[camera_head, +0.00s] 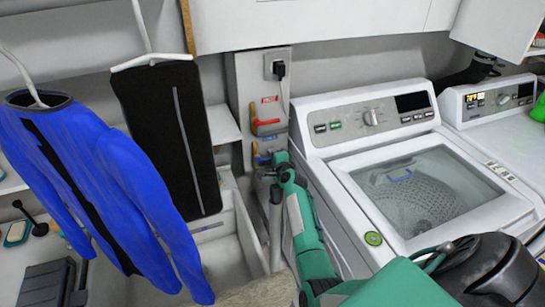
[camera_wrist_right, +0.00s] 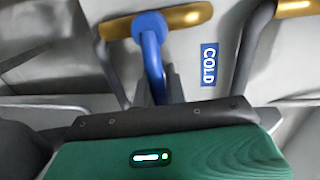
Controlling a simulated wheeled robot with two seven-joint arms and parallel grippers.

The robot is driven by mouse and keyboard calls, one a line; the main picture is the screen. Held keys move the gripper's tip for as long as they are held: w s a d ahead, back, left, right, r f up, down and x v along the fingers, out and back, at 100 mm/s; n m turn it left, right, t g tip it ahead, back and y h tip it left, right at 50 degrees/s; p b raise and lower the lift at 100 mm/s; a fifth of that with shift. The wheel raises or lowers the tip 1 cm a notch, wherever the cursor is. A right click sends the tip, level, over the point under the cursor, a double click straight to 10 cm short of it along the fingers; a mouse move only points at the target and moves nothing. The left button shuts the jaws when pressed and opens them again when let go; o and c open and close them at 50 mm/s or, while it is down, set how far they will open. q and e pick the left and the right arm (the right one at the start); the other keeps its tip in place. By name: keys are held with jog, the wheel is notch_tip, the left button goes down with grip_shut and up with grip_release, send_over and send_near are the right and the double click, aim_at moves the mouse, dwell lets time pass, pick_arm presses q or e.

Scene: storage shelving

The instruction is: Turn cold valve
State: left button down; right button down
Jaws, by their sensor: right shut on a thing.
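The cold valve has a blue handle (camera_wrist_right: 150,50) on a brass body (camera_wrist_right: 185,18), and a blue COLD label (camera_wrist_right: 208,65) is beside it in the right wrist view. My right gripper (camera_wrist_right: 156,88) is shut on the lower part of the blue handle, which hangs down between its fingers. In the head view my right gripper (camera_head: 277,160) reaches the wall panel at the blue valve (camera_head: 262,159), and the arm partly hides it. The red valve handle (camera_head: 266,123) sits above it, under a red label. My left gripper is not in view.
A white washer (camera_head: 350,190) stands just right of my right arm. A sink basin (camera_head: 215,240) lies below the panel (camera_head: 245,75). A blue jacket (camera_head: 90,160) and black trousers (camera_head: 165,130) hang at left. A plugged outlet (camera_head: 276,66) is above the valves.

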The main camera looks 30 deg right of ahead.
jog(key=shift+a, duration=0.1)
jog(key=c, duration=1.4)
grip_release()
jog(key=shift+w+f, duration=0.1)
jog(key=shift+c, duration=0.2)
jog(key=b+v, duration=0.1)
jog(key=v, duration=1.2)
jog(key=shift+s, duration=0.4)
jog(key=shift+a, duration=0.1)
